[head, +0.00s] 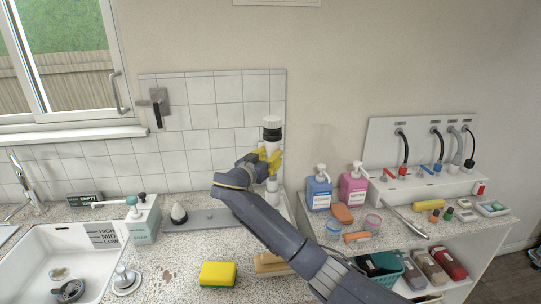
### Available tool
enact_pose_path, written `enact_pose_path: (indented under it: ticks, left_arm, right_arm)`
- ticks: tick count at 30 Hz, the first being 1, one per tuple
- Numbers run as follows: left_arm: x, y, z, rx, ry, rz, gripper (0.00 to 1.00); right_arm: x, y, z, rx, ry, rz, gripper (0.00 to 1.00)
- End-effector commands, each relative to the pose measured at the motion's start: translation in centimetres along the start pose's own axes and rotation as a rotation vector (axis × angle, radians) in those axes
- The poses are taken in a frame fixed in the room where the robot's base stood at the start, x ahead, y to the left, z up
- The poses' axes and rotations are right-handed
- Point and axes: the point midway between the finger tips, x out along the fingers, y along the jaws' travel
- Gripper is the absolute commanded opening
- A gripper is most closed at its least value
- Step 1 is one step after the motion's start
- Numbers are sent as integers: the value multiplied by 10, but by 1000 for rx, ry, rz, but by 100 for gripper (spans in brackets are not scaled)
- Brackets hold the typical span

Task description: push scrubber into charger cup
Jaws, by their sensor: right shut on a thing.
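My right gripper (268,157), with yellow fingers, is shut on an upright white scrubber (272,122) with a black band near its top. The scrubber stands in front of the tiled wall, above the back of the counter. A white upright piece (272,186) shows below the gripper; I cannot tell whether it is the scrubber's lower end or the charger cup. My arm hides the area around its base, so I cannot tell how the scrubber sits in the cup. My left gripper is not in view.
A grey strip (225,218) with a dark-and-white cone (179,213) lies along the counter's back. A yellow-green sponge (218,274) and a wooden brush (270,263) lie in front. Blue (319,190) and pink (354,187) bottles stand right of my arm. The sink (60,240) is left.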

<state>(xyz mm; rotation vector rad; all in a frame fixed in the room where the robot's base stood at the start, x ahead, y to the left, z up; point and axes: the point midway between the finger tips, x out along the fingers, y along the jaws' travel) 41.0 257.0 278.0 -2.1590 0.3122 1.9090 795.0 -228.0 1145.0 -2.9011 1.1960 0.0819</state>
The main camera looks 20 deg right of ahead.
Motion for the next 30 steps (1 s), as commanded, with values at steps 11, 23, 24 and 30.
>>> enact_pose_path:
  ticks: [11, 23, 24, 30]
  left_arm:
    - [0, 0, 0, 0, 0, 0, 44]
    - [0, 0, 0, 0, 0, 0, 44]
    - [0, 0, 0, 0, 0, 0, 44]
    - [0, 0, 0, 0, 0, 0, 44]
  right_arm:
    - [0, 0, 5, 2, 3, 1, 0]
    - [1, 0, 12, 1, 1, 0, 34]
    - [1, 0, 12, 1, 1, 0, 39]
    - [1, 0, 12, 0, 1, 0, 58]
